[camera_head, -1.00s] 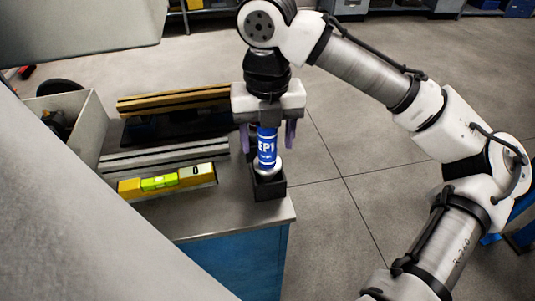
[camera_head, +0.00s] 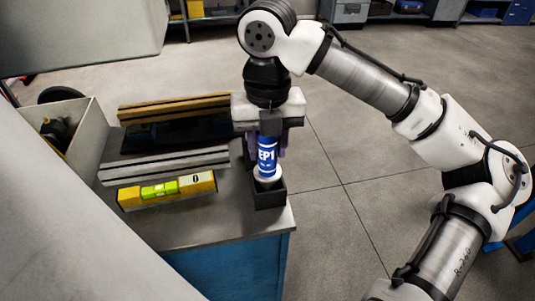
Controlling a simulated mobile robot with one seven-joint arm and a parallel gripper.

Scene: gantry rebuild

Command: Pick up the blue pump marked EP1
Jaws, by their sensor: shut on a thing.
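The blue pump marked EP1 (camera_head: 267,158) stands upright, with its pale lower end in a small black square holder (camera_head: 271,196) at the right corner of the bench. My gripper (camera_head: 267,150) points straight down over it from above. Its purple-tipped fingers are on either side of the pump's upper part and shut on it. The label EP1 faces the camera. The pump's top is hidden by the gripper body, and its bottom is hidden inside the holder.
A yellow spirit level (camera_head: 166,190), grey rails (camera_head: 165,163) and a wooden bar (camera_head: 175,107) lie left of the holder. A grey bin (camera_head: 88,133) stands farther left. The bench (camera_head: 232,225) ends just right of the holder, with open floor beyond.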

